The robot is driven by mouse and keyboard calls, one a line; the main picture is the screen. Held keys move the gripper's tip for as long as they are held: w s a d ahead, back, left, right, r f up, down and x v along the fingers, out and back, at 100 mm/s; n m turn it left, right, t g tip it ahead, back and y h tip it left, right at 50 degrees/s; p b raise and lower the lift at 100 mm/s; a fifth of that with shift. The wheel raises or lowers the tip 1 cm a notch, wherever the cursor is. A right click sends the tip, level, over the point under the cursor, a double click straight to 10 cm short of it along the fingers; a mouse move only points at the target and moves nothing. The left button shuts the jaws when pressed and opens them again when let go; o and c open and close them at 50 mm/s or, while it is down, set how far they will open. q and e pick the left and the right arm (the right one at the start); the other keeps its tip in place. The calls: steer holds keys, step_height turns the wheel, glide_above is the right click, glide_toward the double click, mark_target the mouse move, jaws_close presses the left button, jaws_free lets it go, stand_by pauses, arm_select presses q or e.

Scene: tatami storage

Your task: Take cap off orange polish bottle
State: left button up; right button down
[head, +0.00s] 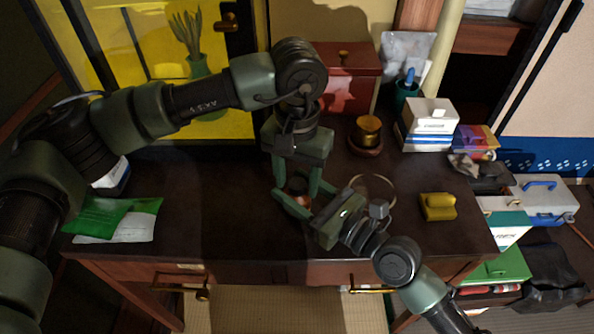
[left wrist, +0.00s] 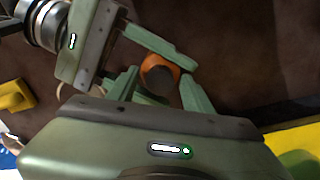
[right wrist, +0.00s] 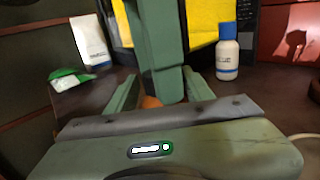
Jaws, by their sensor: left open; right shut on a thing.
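The orange polish bottle (left wrist: 175,71) stands on the dark desk, seen from above in the left wrist view with its dark round cap (left wrist: 157,77) on top. In the head view the bottle (head: 297,186) is partly hidden by both grippers. My right gripper (head: 302,202) is shut on the bottle from the side. My left gripper (head: 297,182) points down over the bottle, open, its fingers on either side of the cap without visible grip. In the right wrist view only a bit of orange (right wrist: 150,102) shows behind a left finger.
A yellow object (head: 437,206) lies on the desk at right. A brass-coloured pot (head: 368,131) and a red box (head: 345,78) stand behind. Green packets (head: 112,215) lie at left. A white bottle (right wrist: 228,52) shows in the right wrist view. The desk's left-middle is clear.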

steer(key=shift+f, duration=0.3)
arm_select(q)
jaws_close()
steer(key=n, duration=0.3)
steer(key=shift+n, duration=0.3)
